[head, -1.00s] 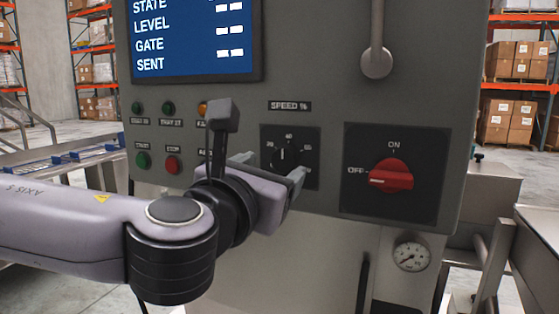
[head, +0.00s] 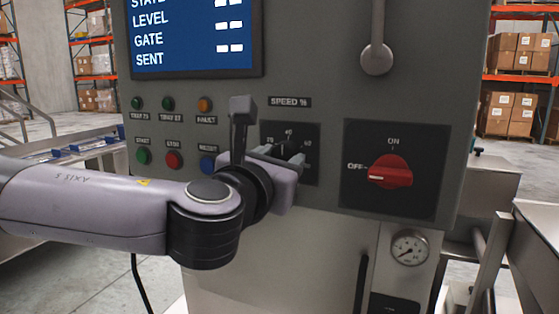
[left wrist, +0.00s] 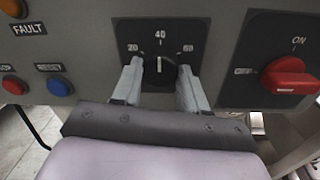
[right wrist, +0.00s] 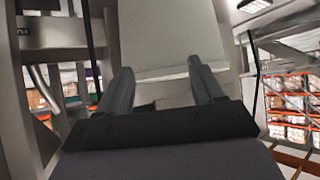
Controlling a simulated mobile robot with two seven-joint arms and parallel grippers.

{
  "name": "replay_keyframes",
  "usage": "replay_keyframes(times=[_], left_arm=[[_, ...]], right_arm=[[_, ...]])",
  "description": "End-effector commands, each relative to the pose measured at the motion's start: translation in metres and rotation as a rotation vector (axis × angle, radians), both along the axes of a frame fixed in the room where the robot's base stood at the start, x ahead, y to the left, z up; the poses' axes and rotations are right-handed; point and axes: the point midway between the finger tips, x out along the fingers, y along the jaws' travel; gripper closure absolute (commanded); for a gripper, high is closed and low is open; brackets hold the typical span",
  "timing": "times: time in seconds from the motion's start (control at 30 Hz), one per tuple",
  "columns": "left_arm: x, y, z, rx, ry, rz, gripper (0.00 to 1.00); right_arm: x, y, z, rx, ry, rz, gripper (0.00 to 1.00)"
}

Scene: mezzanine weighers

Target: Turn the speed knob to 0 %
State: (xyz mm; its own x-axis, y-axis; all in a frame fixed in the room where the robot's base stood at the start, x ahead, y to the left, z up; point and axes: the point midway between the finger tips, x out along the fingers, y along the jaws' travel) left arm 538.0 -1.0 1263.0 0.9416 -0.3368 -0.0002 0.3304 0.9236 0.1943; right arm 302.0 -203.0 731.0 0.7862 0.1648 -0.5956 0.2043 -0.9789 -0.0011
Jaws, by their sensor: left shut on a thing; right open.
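The black speed knob (left wrist: 160,74) sits on a dark square plate marked 20, 40 and 60 in the left wrist view. Its white pointer line points up, at about 40. My left gripper (head: 282,154) is at this plate, below the SPEED % label (head: 290,102). Its two fingers are shut on the knob, one on each side. In the head view the fingers hide most of the knob, and the 0 mark is hidden. My right gripper (right wrist: 160,72) is open and empty, away from the knob.
A red rotary switch (head: 391,171) right of the knob points to OFF. Left are the blue (head: 208,164), red (head: 174,160) and green (head: 143,156) buttons below small lamps. A screen (head: 193,35) is above, a lever (head: 377,50) upper right and a gauge (head: 410,248) below.

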Motion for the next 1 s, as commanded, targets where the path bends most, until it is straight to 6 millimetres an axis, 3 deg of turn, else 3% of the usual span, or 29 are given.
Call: replay_keyframes(times=[0.37,1.0], left_arm=[[0.0,0.0,-0.002,-0.107,0.046,0.003,0.88],[0.0,-0.001,-0.001,-0.64,0.268,0.003,0.88]], right_arm=[[0.0,0.0,-0.005,0.0,0.0,0.0,0.33],[0.0,0.0,-0.019,0.0,0.0,0.0,0.33]])
